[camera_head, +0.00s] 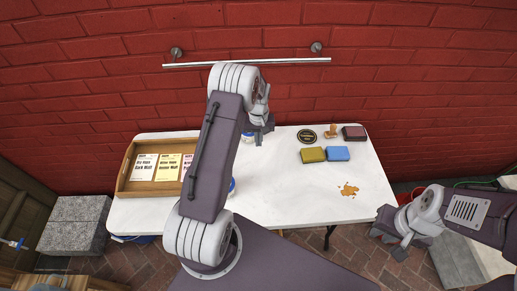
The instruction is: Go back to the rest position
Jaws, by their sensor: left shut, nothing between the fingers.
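My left arm rises through the middle of the head view and reaches over the white table (290,200). My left gripper (264,128) is at the table's back edge, near the wall, shut and empty. My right gripper (388,236) hangs off the table's front right corner, over the brick floor. Nothing shows in it, and its finger gap is not clear from this angle.
A wooden tray (122,182) with labelled packets stands on the left. A metal rail (290,61) crosses the wall.

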